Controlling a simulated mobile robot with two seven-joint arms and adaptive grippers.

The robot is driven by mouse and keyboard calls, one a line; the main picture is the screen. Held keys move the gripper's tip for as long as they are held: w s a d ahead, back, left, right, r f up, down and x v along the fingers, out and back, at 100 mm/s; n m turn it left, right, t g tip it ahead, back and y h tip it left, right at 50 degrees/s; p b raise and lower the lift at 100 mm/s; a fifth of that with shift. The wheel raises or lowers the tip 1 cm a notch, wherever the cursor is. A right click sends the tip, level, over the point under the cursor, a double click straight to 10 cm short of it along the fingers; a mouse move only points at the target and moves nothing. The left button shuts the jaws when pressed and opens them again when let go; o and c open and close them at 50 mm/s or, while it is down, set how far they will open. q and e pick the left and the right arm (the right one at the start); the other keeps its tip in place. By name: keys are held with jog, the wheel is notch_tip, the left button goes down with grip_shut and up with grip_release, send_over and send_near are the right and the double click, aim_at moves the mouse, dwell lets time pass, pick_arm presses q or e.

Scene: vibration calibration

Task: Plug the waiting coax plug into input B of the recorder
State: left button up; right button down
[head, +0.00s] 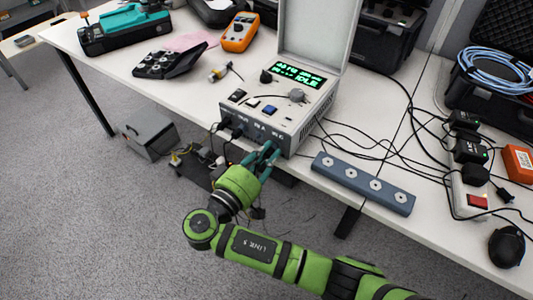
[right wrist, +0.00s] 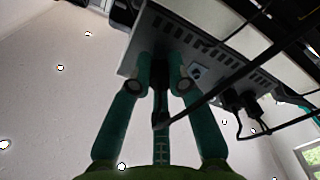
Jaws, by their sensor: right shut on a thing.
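The recorder (head: 305,75) is a pale box with a green display and an open lid, at the front edge of the bench. Its front face carries a row of small labels and sockets, too small to read surely. My right gripper (head: 268,152) is at the right part of this face. In the right wrist view its teal fingers (right wrist: 166,75) are shut on a dark coax plug (right wrist: 159,78), its front end close against the recorder's panel (right wrist: 212,50). I cannot tell whether it is seated. A square socket (right wrist: 198,72) shows beside the fingers. My left gripper is out of view.
Other dark plugs (right wrist: 240,100) and cables sit in the panel nearby. A blue-grey strip with several round fittings (head: 362,183) lies right of the recorder. Black cables cross the bench (head: 345,135).

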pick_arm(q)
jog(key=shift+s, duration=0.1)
pick_arm(e)
jog(key=shift+w+d, duration=0.25)
dwell(1.2)
pick_arm(q)
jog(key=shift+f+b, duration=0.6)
jog(key=shift+b, duration=0.05)
pick_arm(e)
jog(key=shift+m, duration=0.5)
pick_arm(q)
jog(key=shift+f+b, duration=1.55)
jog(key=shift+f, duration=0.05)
pick_arm(e)
jog(key=shift+f+m, duration=0.1)
jog(key=shift+m, duration=1.1)
